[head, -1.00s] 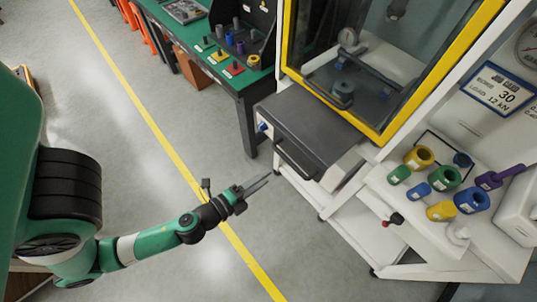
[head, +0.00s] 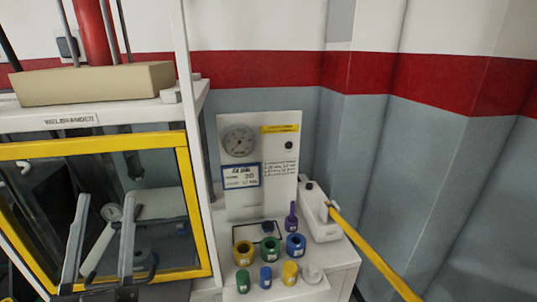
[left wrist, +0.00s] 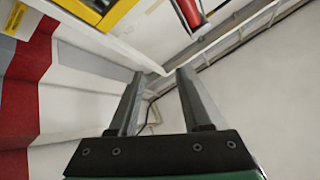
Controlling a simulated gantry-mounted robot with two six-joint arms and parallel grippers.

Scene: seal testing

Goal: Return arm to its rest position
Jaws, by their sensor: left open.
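My left gripper (head: 102,245) rises from the bottom left of the head view, in front of the yellow-framed window of the test machine (head: 190,215). Its two grey fingers point upward, stand apart and have nothing between them. The left wrist view also shows the left gripper (left wrist: 160,75) with its fingers spread and empty, aimed toward the wall and ceiling. My right gripper is in neither view.
Right of the machine, a white stand (head: 335,258) carries several coloured rings and plugs, including a yellow ring (head: 243,254) and a blue ring (head: 295,245). A gauge panel (head: 277,185) stands behind them. A yellow lever (head: 375,258) slants down to the right.

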